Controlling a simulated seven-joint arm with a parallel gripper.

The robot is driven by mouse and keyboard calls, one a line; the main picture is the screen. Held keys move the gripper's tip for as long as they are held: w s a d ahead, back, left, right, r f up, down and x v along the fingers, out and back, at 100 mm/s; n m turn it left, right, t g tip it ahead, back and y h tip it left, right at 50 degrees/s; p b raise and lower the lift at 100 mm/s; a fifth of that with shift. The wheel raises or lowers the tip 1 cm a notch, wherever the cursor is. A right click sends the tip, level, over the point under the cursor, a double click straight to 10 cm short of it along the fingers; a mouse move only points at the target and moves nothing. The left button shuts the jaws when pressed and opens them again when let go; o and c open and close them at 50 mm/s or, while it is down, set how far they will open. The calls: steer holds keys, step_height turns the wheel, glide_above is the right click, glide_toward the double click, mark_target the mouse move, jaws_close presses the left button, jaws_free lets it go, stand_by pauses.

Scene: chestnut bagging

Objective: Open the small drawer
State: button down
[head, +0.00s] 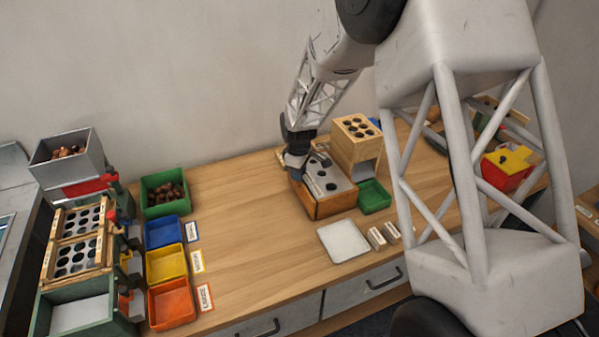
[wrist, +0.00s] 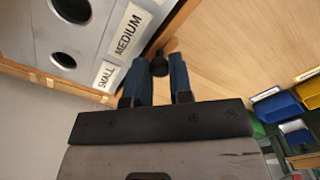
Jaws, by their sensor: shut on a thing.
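The sorting box (head: 334,203) is wooden with a grey top with round holes. It stands on the table at the middle of the head view. In the wrist view its grey top (wrist: 35,40) bears the labels SMALL (wrist: 105,74) and MEDIUM (wrist: 130,30). My gripper (wrist: 158,84) is at the box's edge by these labels, its two blue-grey fingers on either side of a dark round knob (wrist: 159,65). It is shut on that knob. In the head view my gripper (head: 297,162) is at the box's far left corner. The small drawer's front is mostly hidden.
A wooden stand with holes (head: 355,155) and a green tray (head: 374,197) stand close right of the box. A white tray (head: 343,241) lies in front. Blue (head: 163,232), yellow (head: 166,264) and orange (head: 171,304) bins stand left. The table between is clear.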

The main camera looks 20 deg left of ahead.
steer(key=s+a, duration=0.7)
steer(key=shift+s+a, duration=0.3)
steer(key=c, duration=1)
jaws_free()
steer(key=shift+r, duration=0.1)
step_height(320, 180, up, 8)
steer(key=shift+f, duration=0.2)
steer(key=shift+d+r, duration=0.1)
stand_by(0.5)
